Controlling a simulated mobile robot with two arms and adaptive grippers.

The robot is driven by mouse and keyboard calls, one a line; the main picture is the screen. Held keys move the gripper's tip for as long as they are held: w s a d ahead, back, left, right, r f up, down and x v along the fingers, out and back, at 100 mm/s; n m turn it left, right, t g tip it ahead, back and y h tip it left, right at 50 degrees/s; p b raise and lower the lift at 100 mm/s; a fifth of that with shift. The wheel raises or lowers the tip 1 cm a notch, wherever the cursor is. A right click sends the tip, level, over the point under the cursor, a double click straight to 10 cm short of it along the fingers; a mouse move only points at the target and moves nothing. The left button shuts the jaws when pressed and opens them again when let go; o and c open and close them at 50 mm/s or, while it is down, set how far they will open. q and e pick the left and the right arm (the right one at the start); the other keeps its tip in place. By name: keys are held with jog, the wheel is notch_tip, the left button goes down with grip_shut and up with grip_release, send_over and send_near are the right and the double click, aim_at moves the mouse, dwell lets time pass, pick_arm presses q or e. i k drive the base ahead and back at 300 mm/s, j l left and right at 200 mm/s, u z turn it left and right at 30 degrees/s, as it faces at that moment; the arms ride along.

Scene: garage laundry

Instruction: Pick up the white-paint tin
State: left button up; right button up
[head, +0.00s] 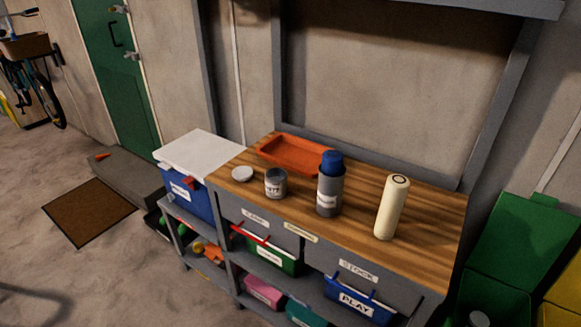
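A short grey tin (276,184) with a pale label stands upright on the wooden top of the workbench (425,245), near its front edge. It looks like the white-paint tin, but its lettering is too small to read fully. A small round white lid or disc (242,173) lies to its left. Neither of my grippers shows in the head view.
A blue-capped grey can (330,185) stands right of the tin, and a cream cylinder (391,207) farther right. An orange tray (293,154) lies behind. A white-lidded blue cooler (188,195) adjoins the bench's left end. Labelled bins fill the shelves below.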

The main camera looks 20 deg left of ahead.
aim_at(275, 178)
jog(key=i+j+z, duration=0.15)
jog(key=j, duration=0.65)
jog(key=j+z, duration=0.2)
jog(key=j, duration=0.6)
jog(key=i, duration=0.05)
